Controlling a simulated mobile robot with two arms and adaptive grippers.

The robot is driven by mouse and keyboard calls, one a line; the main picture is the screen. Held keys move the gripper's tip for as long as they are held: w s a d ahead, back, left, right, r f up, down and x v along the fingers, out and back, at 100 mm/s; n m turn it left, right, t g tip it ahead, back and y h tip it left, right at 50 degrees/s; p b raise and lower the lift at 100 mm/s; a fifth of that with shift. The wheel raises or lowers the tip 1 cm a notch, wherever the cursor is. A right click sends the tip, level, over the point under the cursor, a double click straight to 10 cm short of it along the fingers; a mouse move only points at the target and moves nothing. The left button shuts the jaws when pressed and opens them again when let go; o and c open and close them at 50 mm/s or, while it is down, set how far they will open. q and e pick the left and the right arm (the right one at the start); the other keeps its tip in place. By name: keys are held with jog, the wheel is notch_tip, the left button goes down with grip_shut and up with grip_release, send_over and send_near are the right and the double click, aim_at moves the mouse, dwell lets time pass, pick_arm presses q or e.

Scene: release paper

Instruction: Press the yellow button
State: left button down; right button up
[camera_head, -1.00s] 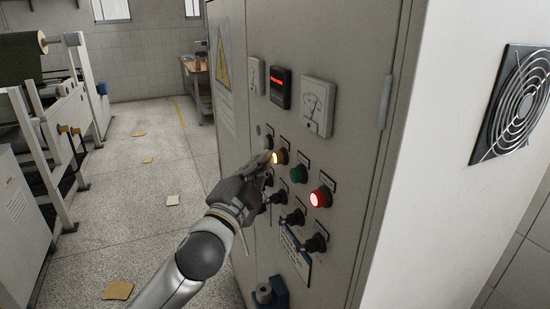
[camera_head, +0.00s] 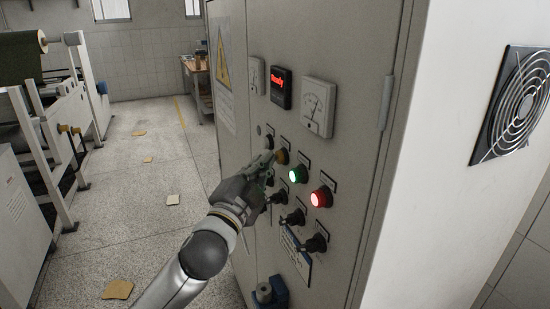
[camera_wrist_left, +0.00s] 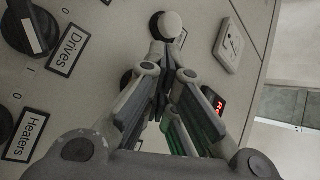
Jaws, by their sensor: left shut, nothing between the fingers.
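The yellow button (camera_head: 282,156) is on the front of the grey control cabinet, in the upper row of round buttons. In the left wrist view the shut fingers (camera_wrist_left: 166,50) point at the panel, close to a round white button (camera_wrist_left: 171,24). The yellow button is not clearly visible in that view. My right gripper is not in view.
Black rotary switches (camera_head: 293,217) are below. A display (camera_head: 280,87) above glows red with "Ready". The floor left of the cabinet has scattered paper scraps.

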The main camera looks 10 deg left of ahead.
pick_arm(q)
jog(key=shift+s+a, duration=0.45)
jog(key=shift+a, duration=0.15)
jog(key=s+a, duration=0.1)
jog(key=a, duration=0.1)
jog(key=s+a, duration=0.1)
jog(key=a, duration=0.1)
jog(key=shift+s+p, duration=0.35)
jog(key=shift+s, duration=0.05)
jog(key=shift+a+f, duration=0.1)
dwell(0.3)
